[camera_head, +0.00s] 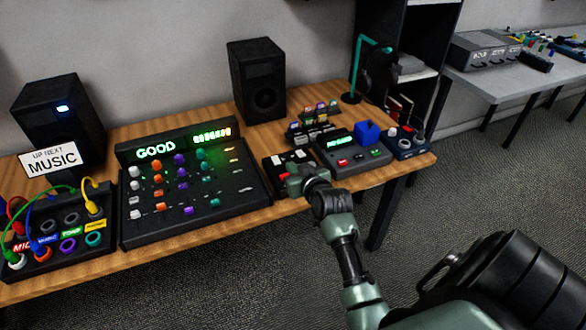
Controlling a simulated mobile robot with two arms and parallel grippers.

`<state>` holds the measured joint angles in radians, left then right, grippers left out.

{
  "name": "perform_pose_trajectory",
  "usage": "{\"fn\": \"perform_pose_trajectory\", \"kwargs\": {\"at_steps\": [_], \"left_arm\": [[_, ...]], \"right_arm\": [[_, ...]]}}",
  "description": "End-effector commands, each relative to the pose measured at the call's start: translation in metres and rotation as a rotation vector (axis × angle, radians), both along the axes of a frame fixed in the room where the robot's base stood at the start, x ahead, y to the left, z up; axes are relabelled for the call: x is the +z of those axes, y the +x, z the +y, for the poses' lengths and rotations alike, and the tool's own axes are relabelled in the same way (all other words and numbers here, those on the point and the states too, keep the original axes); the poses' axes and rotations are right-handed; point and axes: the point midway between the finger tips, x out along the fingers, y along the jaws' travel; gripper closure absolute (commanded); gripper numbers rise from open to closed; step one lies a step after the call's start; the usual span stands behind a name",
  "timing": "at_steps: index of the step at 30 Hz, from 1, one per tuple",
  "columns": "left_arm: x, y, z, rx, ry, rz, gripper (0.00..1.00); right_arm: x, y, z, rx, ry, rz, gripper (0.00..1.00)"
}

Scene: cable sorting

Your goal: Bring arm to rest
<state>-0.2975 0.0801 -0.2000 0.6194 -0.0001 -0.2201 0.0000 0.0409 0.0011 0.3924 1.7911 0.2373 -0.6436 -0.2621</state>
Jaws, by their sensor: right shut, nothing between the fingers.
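My right arm (345,250) comes in from the lower right, a green and black arm. Its gripper (292,178) is over the front edge area of the wooden table, by a small black box with white and red buttons (276,163). The gripper is shut with nothing held; its fingertips are small and partly hidden by the wrist. I cannot tell whether it touches the box. My left gripper is not in view.
The wooden table (225,220) holds a mixer (205,200) reading GOOD, a cable box (45,262) with several plugged cables, two speakers (257,78), a MUSIC sign (52,160) and a device with a blue cube (352,153). Carpet in front is open.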

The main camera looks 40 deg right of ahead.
Motion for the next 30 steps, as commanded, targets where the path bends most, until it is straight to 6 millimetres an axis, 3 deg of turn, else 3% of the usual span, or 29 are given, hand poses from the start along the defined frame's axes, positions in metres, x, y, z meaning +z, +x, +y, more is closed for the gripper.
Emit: {"fn": "perform_pose_trajectory", "kwargs": {"at_steps": [16,20,23,27,30], "left_arm": [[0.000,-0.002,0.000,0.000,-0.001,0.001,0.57],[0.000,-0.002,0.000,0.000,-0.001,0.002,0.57],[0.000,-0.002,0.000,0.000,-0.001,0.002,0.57],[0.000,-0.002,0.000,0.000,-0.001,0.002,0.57],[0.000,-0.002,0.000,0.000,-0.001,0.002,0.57]], "right_arm": [[0.000,-0.001,0.000,0.000,0.001,0.001,1.00],[-0.008,-0.011,0.012,0.028,-0.005,0.044,1.00],[-0.026,-0.039,0.043,0.094,-0.014,0.154,1.00],[-0.056,-0.110,0.100,0.206,-0.024,0.382,1.00],[-0.069,-0.156,0.129,0.255,-0.022,0.510,1.00]]}}
